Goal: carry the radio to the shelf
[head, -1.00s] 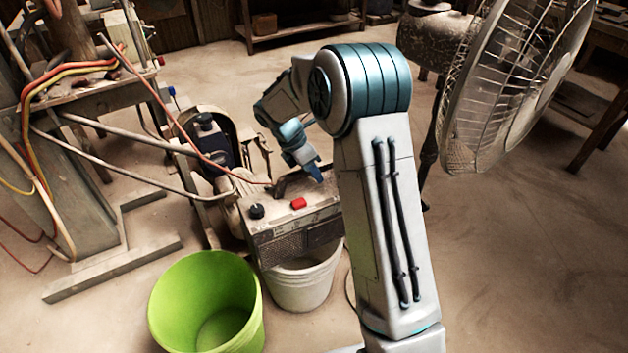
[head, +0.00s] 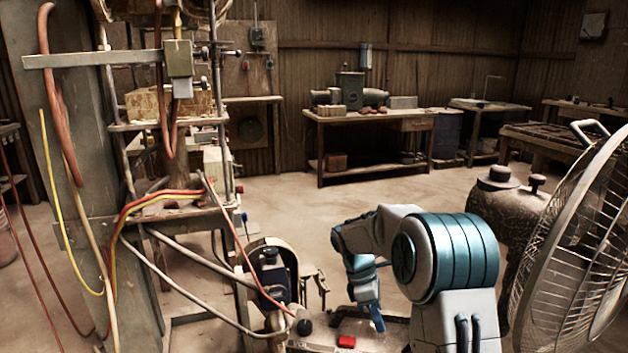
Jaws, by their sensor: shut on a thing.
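The radio (head: 320,348) shows only as a strip of its top at the bottom edge, with a black knob and a red button. Its front and lower part are outside the picture. My gripper (head: 376,322) is at the radio's top and is shut on it; the fingertips are small and the exact grip is hard to see. I cannot tell which surface is the task's shelf. A workbench (head: 408,119) with a low shelf board (head: 372,176) stands against the back wall.
A tall press frame (head: 90,170) with hoses and cables stands at the left. A motor-like machine (head: 270,275) is beside the radio. A large fan (head: 580,250) is close on the right, with a dusty rounded machine (head: 500,205) behind it. The middle floor is clear.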

